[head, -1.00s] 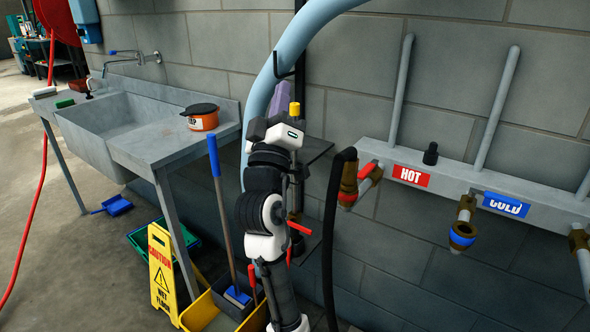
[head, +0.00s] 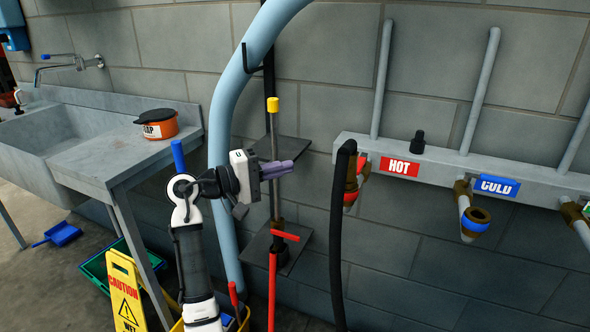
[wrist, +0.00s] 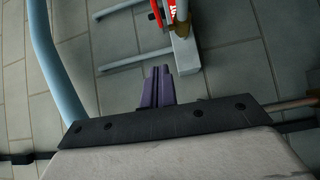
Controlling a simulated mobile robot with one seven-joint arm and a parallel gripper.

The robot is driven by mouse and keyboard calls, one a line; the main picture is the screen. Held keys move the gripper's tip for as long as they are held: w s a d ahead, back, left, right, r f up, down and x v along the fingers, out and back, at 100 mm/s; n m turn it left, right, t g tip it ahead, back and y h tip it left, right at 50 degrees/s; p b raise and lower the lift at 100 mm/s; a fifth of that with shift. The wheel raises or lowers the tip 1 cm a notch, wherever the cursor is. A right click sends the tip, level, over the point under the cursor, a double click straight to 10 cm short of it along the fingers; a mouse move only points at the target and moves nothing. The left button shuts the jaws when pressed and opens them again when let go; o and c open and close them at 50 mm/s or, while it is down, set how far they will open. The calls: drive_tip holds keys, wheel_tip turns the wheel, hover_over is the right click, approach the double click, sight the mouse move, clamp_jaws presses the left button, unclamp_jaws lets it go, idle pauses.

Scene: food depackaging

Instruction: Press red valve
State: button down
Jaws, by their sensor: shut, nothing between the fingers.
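A red valve handle (head: 361,164) sits on a brass fitting at the left end of the grey pipe manifold, beside the red HOT label (head: 399,167). In the wrist view the red handle (wrist: 157,12) shows at the top, above the fingers. My gripper (head: 292,167) has purple fingers, shut and empty, pointing right towards the valve. In the picture it is left of the valve, apart from it. In the wrist view my gripper (wrist: 162,72) points up the picture. The black hose hides part of the valve fitting.
A black hose (head: 338,240) hangs just left of the valve. A yellow-topped pole (head: 273,105) and a thick blue pipe (head: 220,130) stand near my gripper. A red T-handle (head: 285,235) is below. The COLD valve (head: 475,222) is right.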

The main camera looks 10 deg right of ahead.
drive_tip(key=shift+s+a+f+g, duration=0.2)
drive_tip(key=shift+f+g, duration=0.2)
drive_tip(key=shift+g, duration=0.3)
drive_tip(key=p, duration=0.3)
approach(360, 164)
drive_tip(key=w+d, duration=0.2)
drive_tip(key=d, duration=0.2)
drive_tip(key=shift+d+f, duration=0.35)
drive_tip(key=shift+f, duration=0.05)
